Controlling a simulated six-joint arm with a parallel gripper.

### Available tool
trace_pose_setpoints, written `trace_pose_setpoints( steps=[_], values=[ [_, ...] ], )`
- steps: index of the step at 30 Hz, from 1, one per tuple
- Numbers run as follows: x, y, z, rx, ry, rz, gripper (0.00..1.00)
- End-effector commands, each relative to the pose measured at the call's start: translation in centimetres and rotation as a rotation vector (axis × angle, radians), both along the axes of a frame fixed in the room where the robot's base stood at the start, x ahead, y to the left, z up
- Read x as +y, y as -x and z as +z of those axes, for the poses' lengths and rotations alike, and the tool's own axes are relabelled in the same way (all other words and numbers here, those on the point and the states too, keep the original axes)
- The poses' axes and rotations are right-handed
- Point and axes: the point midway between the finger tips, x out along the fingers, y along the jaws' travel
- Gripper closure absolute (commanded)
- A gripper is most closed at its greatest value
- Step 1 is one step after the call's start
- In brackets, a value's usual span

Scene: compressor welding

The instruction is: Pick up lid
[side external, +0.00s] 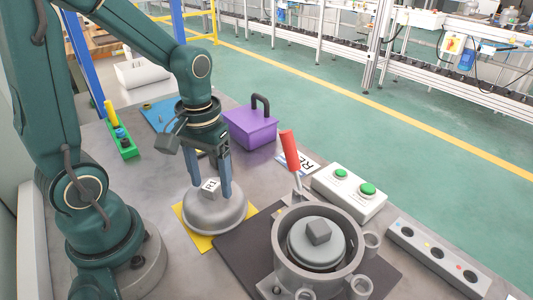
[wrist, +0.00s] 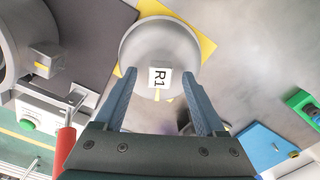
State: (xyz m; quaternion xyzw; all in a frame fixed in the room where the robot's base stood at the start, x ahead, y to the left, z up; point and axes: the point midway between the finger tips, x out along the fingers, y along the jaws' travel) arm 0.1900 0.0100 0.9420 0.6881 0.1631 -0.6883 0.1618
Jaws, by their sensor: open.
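The lid (side external: 214,212) is a grey metal dome with a square knob labelled R1 (side external: 210,187). It sits on a yellow square mat (side external: 200,244) on the grey table. In the wrist view the lid (wrist: 158,45) is at top centre, its labelled knob (wrist: 160,77) facing me. My gripper (side external: 210,190) is above the lid, pointing down, with its blue fingers on either side of the knob. In the wrist view my gripper (wrist: 160,72) is open, with a gap between each finger and the knob. Nothing is held.
A round grey housing (side external: 318,262) with a red-handled clamp (side external: 290,150) stands to the right on a dark mat (side external: 235,247). A purple box (side external: 250,127), a button box (side external: 350,190) and a green holder (side external: 124,147) stand around the table.

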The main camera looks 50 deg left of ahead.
Motion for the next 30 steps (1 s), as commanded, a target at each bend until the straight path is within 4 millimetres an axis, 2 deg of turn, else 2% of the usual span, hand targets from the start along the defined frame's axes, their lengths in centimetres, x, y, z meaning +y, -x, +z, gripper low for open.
trace_pose_setpoints(
  steps=[5, 7, 11, 12, 30],
  values=[
    [0.00, 0.00, -0.01, -0.001, 0.000, 0.000, 0.28],
    [-0.01, 0.00, 0.00, -0.001, 0.000, 0.000, 0.47],
    [-0.01, 0.00, 0.01, -0.001, 0.000, 0.000, 0.96],
    [0.00, 0.00, 0.01, -0.001, 0.000, 0.000, 1.00],
    [0.00, -0.01, 0.02, -0.001, 0.000, 0.000, 1.00]
  ],
)
